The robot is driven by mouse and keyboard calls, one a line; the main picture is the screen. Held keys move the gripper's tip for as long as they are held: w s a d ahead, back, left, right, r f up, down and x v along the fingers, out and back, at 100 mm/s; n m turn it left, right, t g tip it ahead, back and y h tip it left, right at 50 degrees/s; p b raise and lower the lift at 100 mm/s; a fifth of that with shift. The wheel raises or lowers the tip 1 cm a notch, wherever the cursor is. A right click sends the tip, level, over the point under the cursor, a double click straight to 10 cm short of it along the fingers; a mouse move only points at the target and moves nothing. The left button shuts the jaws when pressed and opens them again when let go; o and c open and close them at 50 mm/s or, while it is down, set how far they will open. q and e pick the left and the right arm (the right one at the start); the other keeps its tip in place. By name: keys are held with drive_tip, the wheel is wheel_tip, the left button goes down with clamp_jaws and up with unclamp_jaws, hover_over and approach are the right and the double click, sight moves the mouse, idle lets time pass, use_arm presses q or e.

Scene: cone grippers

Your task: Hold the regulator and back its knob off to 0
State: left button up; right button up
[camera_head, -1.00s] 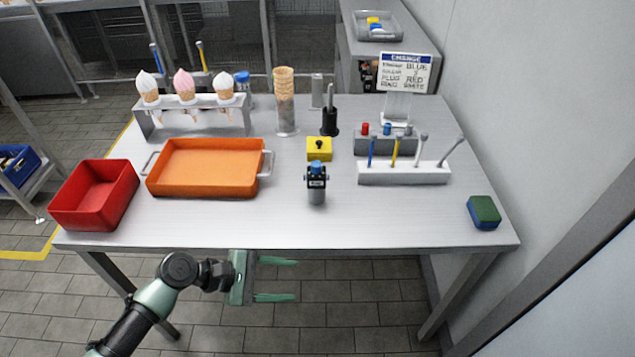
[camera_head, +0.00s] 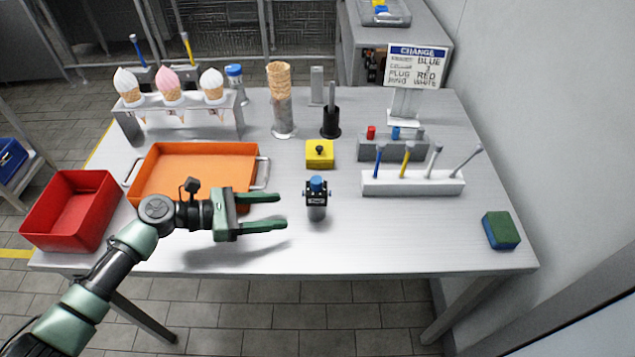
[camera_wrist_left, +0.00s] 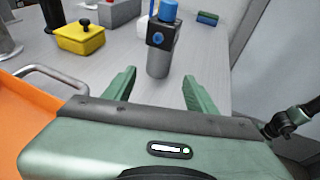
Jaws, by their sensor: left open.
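The regulator (camera_head: 316,203) stands upright near the middle front of the table. It has a grey cylindrical body, a black upper part and a blue knob (camera_head: 316,183) on top. My left gripper (camera_head: 286,211) is open and empty, to the left of the regulator, with its fingers pointing at it. In the left wrist view, the regulator (camera_wrist_left: 158,62) stands just beyond and between the two open fingertips (camera_wrist_left: 158,80), apart from them. A second blue round part shows on its side there. The reading on the regulator is too small to tell. My right gripper is out of view.
An orange tray (camera_head: 147,199) lies behind my left arm, with a red bin (camera_head: 40,222) at left. A yellow box with a black knob (camera_head: 319,154) is behind the regulator. A white tool rack (camera_head: 412,187) and a sponge (camera_head: 501,230) are at right.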

sight(312, 207)
use_arm(q)
drive_tip(key=shift+w, duration=0.2)
drive_tip(key=shift+d, duration=0.15)
drive_tip(key=b+x, duration=0.1)
drive_tip(key=x, duration=0.2)
drive_tip(key=shift+s+d+b, duration=0.1)
drive_tip(key=shift+d+b, duration=0.05)
drive_tip(key=shift+b, duration=0.15)
drive_tip(key=x, duration=0.4)
drive_tip(key=shift+d+r, duration=0.1)
drive_tip(key=shift+d, duration=0.15)
drive_tip(key=shift+x, duration=0.85)
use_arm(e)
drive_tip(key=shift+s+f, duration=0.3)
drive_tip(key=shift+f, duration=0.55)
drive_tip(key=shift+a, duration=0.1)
